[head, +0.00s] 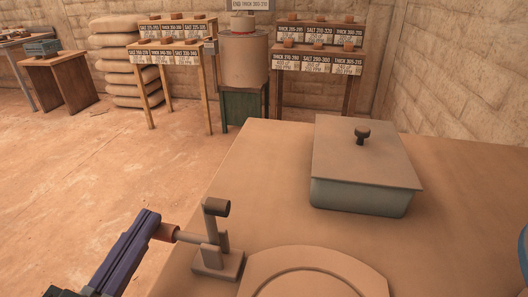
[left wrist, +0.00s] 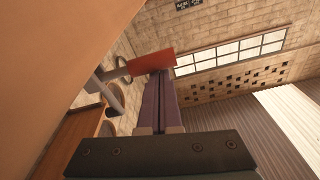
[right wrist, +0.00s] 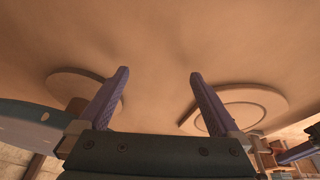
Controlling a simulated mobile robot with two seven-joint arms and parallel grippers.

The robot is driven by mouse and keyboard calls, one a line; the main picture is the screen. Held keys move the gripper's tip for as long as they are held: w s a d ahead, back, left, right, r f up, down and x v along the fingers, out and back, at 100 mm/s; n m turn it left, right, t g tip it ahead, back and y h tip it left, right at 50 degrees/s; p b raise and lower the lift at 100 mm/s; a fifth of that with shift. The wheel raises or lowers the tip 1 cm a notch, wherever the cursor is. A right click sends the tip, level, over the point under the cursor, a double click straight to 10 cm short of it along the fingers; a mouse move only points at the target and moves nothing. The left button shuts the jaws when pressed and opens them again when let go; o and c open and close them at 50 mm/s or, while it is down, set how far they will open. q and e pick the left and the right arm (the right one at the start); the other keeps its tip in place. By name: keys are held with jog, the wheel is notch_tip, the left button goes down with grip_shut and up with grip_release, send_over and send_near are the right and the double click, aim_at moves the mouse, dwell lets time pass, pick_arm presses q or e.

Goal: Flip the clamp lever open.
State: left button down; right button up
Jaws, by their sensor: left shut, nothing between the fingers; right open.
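The clamp lever (head: 193,238) stands at the table's left front edge. It has a square base, an upright post with a brown cylindrical top, and a grey rod reaching left, roughly level, to a red-brown grip (head: 165,232). My left gripper (head: 150,220) is shut and empty, its fingertips right beside the grip. In the left wrist view the grip (left wrist: 152,62) crosses at the fingertips; I cannot tell whether they touch. My right gripper (right wrist: 159,75) is open and empty, with the tan tabletop beyond its fingers.
A round-ringed plate (head: 315,275) lies right of the clamp. A lidded box (head: 365,165) with a dark knob sits farther back. A blue object (head: 523,258) is cut off at the right edge. The tabletop (head: 260,175) between clamp and box is clear.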

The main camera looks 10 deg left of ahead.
pick_arm(q)
notch_tip(320, 180, up, 5)
jog(key=w+p, duration=0.1)
jog(key=p, duration=0.4)
pick_arm(e)
jog(key=v, duration=0.4)
jog(key=shift+w+d+r, duration=0.2)
jog(key=shift+r, duration=0.3)
jog(key=shift+d+f+b, duration=0.15)
jog(key=shift+f+b, duration=0.35)
jog(key=shift+b, duration=0.15)
pick_arm(q)
jog(key=s+f, duration=0.2)
jog(key=s, duration=0.8)
jog(key=shift+f, duration=0.25)
pick_arm(e)
jog(key=shift+s+f, duration=0.1)
jog(key=shift+f, duration=0.25)
pick_arm(q)
jog(key=shift+s+a, duration=0.1)
